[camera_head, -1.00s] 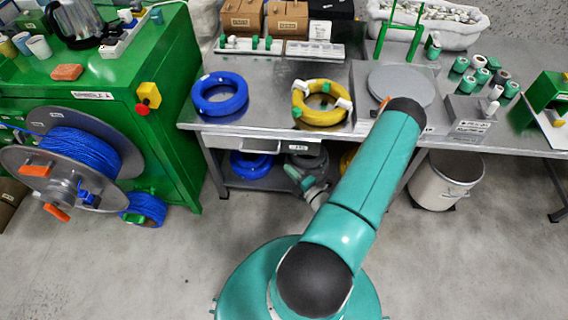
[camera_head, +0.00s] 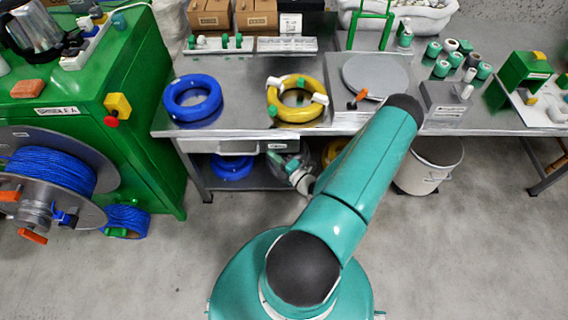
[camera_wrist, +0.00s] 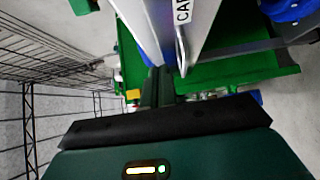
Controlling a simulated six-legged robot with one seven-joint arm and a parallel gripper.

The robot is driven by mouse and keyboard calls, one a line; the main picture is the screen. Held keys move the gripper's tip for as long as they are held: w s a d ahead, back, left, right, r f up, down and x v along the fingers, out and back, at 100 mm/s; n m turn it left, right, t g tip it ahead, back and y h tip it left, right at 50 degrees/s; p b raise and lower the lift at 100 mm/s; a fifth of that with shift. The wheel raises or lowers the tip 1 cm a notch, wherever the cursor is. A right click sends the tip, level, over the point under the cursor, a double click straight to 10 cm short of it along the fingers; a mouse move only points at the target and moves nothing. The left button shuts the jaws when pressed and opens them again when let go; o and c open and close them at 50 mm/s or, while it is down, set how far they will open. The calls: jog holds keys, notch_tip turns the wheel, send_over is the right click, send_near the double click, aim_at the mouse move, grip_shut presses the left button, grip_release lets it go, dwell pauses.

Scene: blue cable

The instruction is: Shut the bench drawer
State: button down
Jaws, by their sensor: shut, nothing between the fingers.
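The bench drawer (camera_head: 218,147) hangs under the front edge of the steel bench, left of my arm in the head view. How far it stands out is hard to tell. In the wrist view a pale grey panel with a partly cut-off label (camera_wrist: 183,12) and a thin handle (camera_wrist: 181,52) is close at the top. My gripper (camera_wrist: 157,84) is dark and shut on nothing, just below and left of that panel; contact cannot be told. In the head view my gripper (camera_head: 280,160) is small and partly hidden below the bench edge, right of the drawer.
The bench top (camera_head: 240,122) carries a blue cable coil (camera_head: 192,99), a yellow coil (camera_head: 296,99) and a grey disc (camera_head: 376,76). A green cabinet with a cable reel (camera_head: 50,172) stands left. A white bucket (camera_head: 428,168) is under the bench. The floor in front is clear.

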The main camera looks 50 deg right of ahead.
aim_at(264, 139)
jog(key=w+d, duration=0.3)
jog(key=w, duration=0.1)
jog(key=shift+d, duration=0.15)
jog(key=shift+d, duration=0.1)
